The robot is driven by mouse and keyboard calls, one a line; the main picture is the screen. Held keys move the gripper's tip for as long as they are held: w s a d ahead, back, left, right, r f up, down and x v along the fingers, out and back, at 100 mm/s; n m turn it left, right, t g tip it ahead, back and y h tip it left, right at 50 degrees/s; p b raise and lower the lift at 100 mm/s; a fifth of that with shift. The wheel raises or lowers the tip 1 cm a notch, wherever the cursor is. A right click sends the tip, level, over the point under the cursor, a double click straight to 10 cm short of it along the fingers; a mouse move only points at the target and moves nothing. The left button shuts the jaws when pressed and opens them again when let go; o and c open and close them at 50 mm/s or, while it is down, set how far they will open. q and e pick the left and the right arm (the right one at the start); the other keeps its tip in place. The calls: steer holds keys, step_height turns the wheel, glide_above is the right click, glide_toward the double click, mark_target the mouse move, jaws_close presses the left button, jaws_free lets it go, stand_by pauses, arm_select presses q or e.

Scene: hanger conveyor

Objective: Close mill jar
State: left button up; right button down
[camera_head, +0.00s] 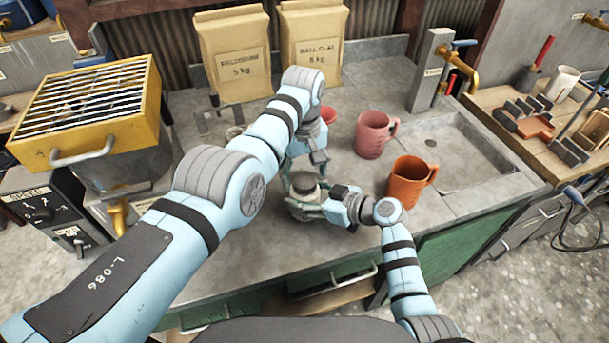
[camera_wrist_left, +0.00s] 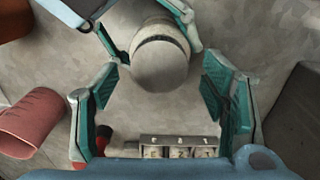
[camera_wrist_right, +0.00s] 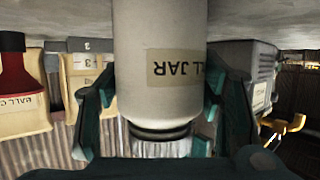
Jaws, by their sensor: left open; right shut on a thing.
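The mill jar (camera_head: 303,207) stands upright on the grey worktop. It is pale, with a label reading "...LL JAR" in the right wrist view (camera_wrist_right: 165,70). A round grey lid (camera_wrist_left: 160,65) sits on top, above a dark ring; I cannot tell how tight it is. My right gripper (camera_head: 310,208) is shut around the jar's body from the near right, a finger on each side in the right wrist view. My left gripper (camera_wrist_left: 160,85) is open and empty, pointing down, its fingers apart from the lid; in the head view its arm partly hides it.
A pink mug (camera_head: 372,137) and an orange mug (camera_head: 407,181) stand to the right. A red item (camera_head: 328,115) is behind my left arm. Two paper bags (camera_head: 232,55) stand at the back, and a sink (camera_head: 465,150) lies right. Worktop front-left of the jar is clear.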

arm_select(q)
steer(key=shift+r, duration=1.5)
steer(key=shift+o, duration=0.6)
steer(key=o, duration=0.4)
steer(key=shift+o, duration=0.2)
step_height(320, 180, up, 8)
steer(key=shift+f, duration=0.25)
arm_select(e)
steer(key=shift+c, duration=1.9)
jaws_free()
